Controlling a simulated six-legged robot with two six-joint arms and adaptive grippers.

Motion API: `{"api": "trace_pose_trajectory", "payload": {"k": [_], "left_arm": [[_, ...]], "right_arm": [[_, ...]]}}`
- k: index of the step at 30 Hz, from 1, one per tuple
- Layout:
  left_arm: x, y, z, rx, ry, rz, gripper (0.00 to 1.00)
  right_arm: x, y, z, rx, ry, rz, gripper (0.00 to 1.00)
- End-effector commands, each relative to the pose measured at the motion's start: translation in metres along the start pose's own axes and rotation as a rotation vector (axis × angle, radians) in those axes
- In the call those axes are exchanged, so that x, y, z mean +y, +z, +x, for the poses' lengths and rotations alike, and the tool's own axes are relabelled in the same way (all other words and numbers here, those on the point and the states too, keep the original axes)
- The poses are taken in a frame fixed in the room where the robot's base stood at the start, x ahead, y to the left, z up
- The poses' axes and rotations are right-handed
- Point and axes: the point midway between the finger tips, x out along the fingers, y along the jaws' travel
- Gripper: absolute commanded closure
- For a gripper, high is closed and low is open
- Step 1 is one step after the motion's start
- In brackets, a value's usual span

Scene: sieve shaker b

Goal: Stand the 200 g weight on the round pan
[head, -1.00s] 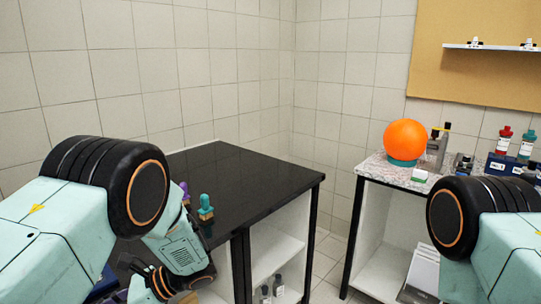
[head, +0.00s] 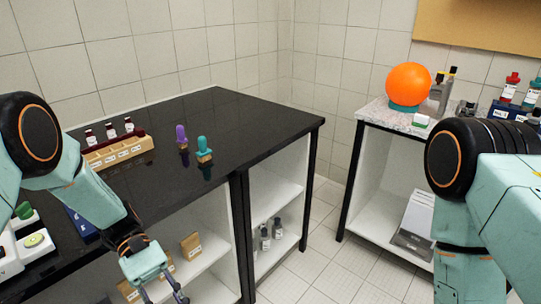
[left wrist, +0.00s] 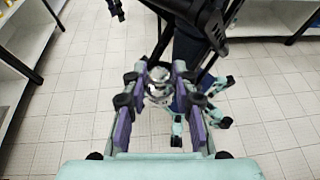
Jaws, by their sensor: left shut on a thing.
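The 200 g weight (left wrist: 158,86) is a small shiny metal piece in the left wrist view. It sits between the fingers of my left gripper (left wrist: 157,72), which is shut on it and holds it above the tiled floor. In the head view my left gripper (head: 165,292) is at the bottom edge, in front of the black bench; the weight cannot be made out there. A white device with a round yellow-green disc (head: 34,240) stands at the left edge of the bench. I cannot tell whether this disc is the round pan. My right gripper is out of view.
The black bench (head: 225,115) holds a wooden rack of vials (head: 118,152), a purple-topped tool (head: 182,138) and a teal-topped tool (head: 203,150). Its far part is bare. An orange ball (head: 408,84) stands on the speckled bench at right. Tiled floor lies between the benches.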

Motion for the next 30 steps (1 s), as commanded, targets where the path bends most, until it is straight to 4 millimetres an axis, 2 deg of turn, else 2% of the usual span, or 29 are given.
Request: {"api": "trace_pose_trajectory", "payload": {"k": [3,9,18,24,30], "left_arm": [[0.012,0.005,-0.001,-0.006,0.226,-0.090,1.00],[0.028,0.009,-0.008,-0.008,0.570,-0.233,1.00],[0.038,0.009,-0.027,-0.013,1.040,-0.426,1.00],[0.037,0.009,-0.035,-0.010,1.220,-0.500,1.00],[0.037,0.010,-0.045,-0.005,1.295,-0.529,1.00]], "right_arm": [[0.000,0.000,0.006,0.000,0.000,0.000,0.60],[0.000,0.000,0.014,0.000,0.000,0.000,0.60],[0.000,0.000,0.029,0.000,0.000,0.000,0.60],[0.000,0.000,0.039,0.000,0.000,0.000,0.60],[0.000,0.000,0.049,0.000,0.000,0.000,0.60]]}}
